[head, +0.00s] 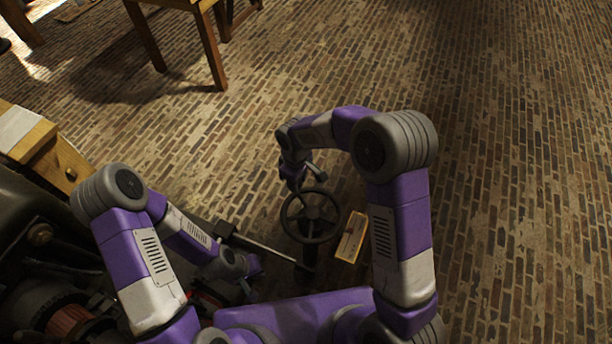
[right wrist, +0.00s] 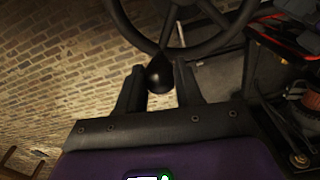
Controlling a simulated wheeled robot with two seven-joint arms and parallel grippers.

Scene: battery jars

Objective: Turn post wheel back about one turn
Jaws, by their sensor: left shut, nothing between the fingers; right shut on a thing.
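The dark post wheel (head: 310,211) stands low over the brick floor in the head view, a round rim with spokes. In the right wrist view its rim (right wrist: 214,47) crosses the top. A black rounded knob (right wrist: 160,75) hangs from the rim, between the fingers of my right gripper (right wrist: 159,84). That gripper (head: 299,184) is shut on the knob, at the far side of the wheel in the head view. My left gripper (head: 247,287) is low and left of the wheel, shut and empty; its fingertips are hard to make out.
A small wooden board (head: 351,237) lies right of the wheel. Dark machinery (head: 60,300) fills the lower left. A wooden table (head: 180,5) stands at the back. Floor on the right is clear.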

